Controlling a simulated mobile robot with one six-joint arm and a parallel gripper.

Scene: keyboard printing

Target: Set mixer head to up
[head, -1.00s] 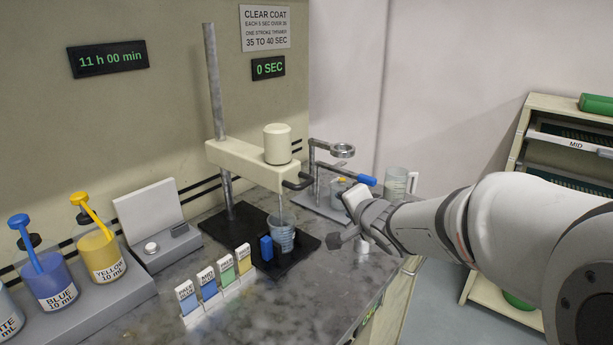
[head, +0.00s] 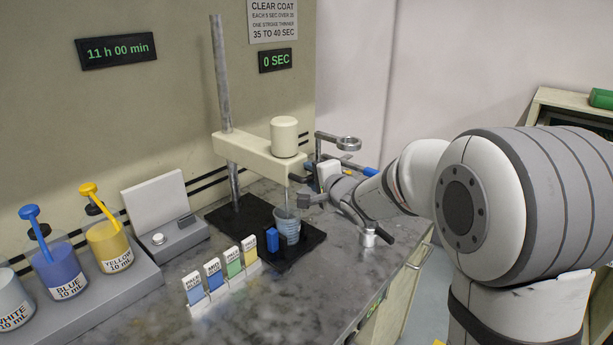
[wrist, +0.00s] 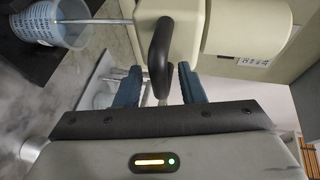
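The mixer head (head: 262,150) is a cream arm with a rounded motor housing on a grey post. It is level and low, and its stirring rod reaches down into a cup (head: 287,227) on the black base (head: 235,215). The black handle (wrist: 160,55) at the head's front end shows large in the wrist view. My gripper (wrist: 160,85) is open, with one blue-grey finger on each side of the handle and gaps between them. In the head view my gripper (head: 314,188) is at the head's front end, where it partly hides the handle.
Blue (head: 62,267) and yellow (head: 108,242) pump jars are at the left. A ring stand (head: 340,142) is behind my gripper. A small metal piece (head: 369,238) stands near the counter edge.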

